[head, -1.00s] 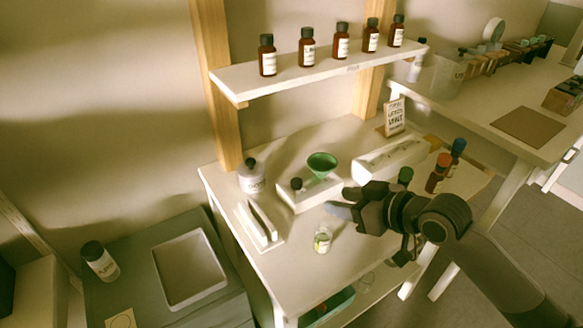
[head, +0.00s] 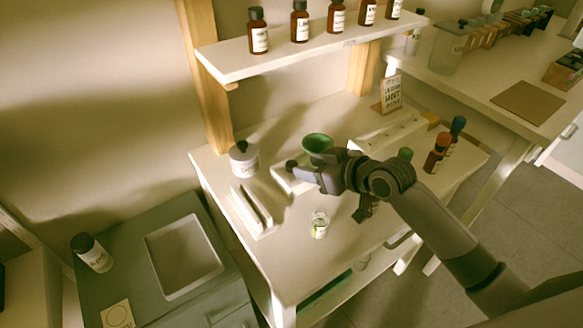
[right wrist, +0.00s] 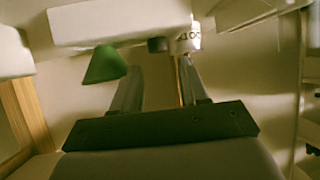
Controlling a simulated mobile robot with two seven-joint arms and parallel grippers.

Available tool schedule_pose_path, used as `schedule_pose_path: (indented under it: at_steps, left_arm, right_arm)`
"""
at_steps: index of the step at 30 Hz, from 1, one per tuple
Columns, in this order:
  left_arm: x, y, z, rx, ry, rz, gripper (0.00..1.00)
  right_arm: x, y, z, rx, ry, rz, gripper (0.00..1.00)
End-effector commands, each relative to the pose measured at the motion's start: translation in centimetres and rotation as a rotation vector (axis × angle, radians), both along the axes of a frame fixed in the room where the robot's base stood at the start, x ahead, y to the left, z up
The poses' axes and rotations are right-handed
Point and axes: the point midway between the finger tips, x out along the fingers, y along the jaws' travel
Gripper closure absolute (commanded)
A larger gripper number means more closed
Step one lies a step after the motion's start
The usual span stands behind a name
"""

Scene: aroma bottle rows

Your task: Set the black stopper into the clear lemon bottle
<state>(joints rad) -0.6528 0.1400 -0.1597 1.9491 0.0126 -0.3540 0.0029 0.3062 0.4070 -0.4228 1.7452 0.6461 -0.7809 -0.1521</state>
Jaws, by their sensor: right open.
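The clear lemon bottle (head: 320,225), small with a pale label, stands open on the white table. The black stopper (head: 291,165) sits at the left end of a white block (head: 283,181), beside a green funnel (head: 318,143). My right gripper (head: 302,174) is open and empty, with its fingertips close to the stopper and partly covering the block. In the right wrist view the picture is upside down: the stopper (right wrist: 158,45) lies ahead, between and beyond the two fingers (right wrist: 157,75). I cannot tell whether they touch it. My left gripper is not in view.
A white jar with a black knob (head: 243,160) and a slotted white holder (head: 250,210) stand to the left. Brown bottles with orange and blue caps (head: 437,155) are at right. A shelf of brown bottles (head: 310,50) hangs above.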

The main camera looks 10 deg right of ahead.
Motion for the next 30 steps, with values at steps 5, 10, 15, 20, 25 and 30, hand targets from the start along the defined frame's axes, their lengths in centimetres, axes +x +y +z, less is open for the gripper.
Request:
schedule_pose_path:
  at_steps: [5,10,15,20,25,30]
  left_arm:
    - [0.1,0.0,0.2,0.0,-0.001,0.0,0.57]
    - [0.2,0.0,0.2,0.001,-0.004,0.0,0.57]
    - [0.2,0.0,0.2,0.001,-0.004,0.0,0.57]
    - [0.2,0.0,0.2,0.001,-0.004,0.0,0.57]
    - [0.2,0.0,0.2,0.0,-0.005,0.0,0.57]
    - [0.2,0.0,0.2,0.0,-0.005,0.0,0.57]
  right_arm:
    - [1.4,0.9,-0.9,0.001,0.002,0.0,0.56]
    - [2.9,1.7,-1.9,0.001,0.001,-0.001,0.56]
    - [3.6,2.2,-2.4,0.0,0.0,0.0,0.56]
    - [3.6,2.3,-2.4,0.0,0.0,0.0,0.56]
    - [3.6,2.3,-2.4,0.0,0.0,-0.001,0.79]
    - [3.6,2.2,-2.4,0.0,0.0,-0.001,0.99]
